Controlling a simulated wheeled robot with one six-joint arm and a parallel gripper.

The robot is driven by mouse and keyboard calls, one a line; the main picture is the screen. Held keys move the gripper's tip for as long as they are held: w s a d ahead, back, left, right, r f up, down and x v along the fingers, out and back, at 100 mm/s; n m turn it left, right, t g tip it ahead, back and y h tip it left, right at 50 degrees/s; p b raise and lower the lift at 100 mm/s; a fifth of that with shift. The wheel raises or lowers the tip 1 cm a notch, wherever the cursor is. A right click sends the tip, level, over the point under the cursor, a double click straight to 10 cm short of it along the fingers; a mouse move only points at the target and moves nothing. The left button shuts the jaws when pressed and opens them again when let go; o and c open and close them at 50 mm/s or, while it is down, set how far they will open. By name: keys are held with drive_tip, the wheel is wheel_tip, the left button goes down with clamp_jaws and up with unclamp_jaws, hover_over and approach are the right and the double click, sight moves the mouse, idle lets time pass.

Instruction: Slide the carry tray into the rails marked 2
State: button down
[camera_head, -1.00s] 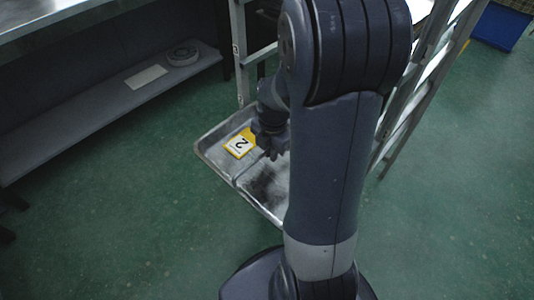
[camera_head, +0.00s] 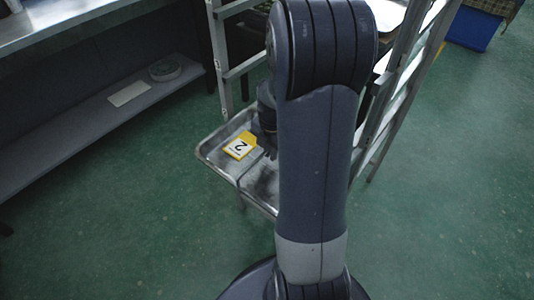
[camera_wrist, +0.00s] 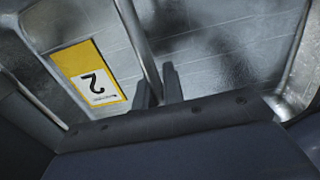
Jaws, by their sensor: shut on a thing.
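The carry tray (camera_head: 222,173) is a shallow grey metal tray with a raised rim and a bar across its middle. A yellow-edged card marked 2 (camera_head: 239,147) lies in it, left of the bar. In the wrist view the tray (camera_wrist: 220,45) fills the top, with the card (camera_wrist: 88,75) at left. My gripper (camera_wrist: 159,88) is shut on the bar (camera_wrist: 139,45). In the head view my gripper (camera_head: 266,147) is partly hidden by my arm. The tray looks about level, at the front of a metal rack (camera_head: 222,62). Its right part and any rail marks are hidden.
The rack's right side frame (camera_head: 392,95) stands right of my arm. A workbench with a low shelf (camera_head: 95,125) is at left, holding a round object (camera_head: 165,70) and a pale flat block (camera_head: 129,93). A blue bin (camera_head: 473,28) is at upper right. Green floor is clear in front.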

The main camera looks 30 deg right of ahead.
drive_tip(key=w+d+p, duration=0.2)
drive_tip(key=w+d, duration=0.1)
drive_tip(key=d, duration=0.6)
drive_tip(key=w+d+p, duration=0.2)
drive_tip(key=w+d, duration=0.2)
drive_tip(key=d, duration=0.6)
drive_tip(key=shift+d, duration=0.2)
idle(1.7)
drive_tip(key=c, duration=1.4)
unclamp_jaws()
drive_tip(key=shift+c, duration=0.2)
wheel_tip(320, 180, up, 11)
drive_tip(key=p, duration=0.1)
drive_tip(key=shift+s, duration=0.15)
drive_tip(key=shift+f, duration=0.2)
wheel_tip(320, 180, down, 11)
drive_tip(key=a+b, duration=0.1)
drive_tip(key=a, duration=0.1)
drive_tip(key=shift+s+r+b, duration=0.15)
drive_tip(key=shift+s+b, duration=0.05)
drive_tip(key=shift+b, duration=0.1)
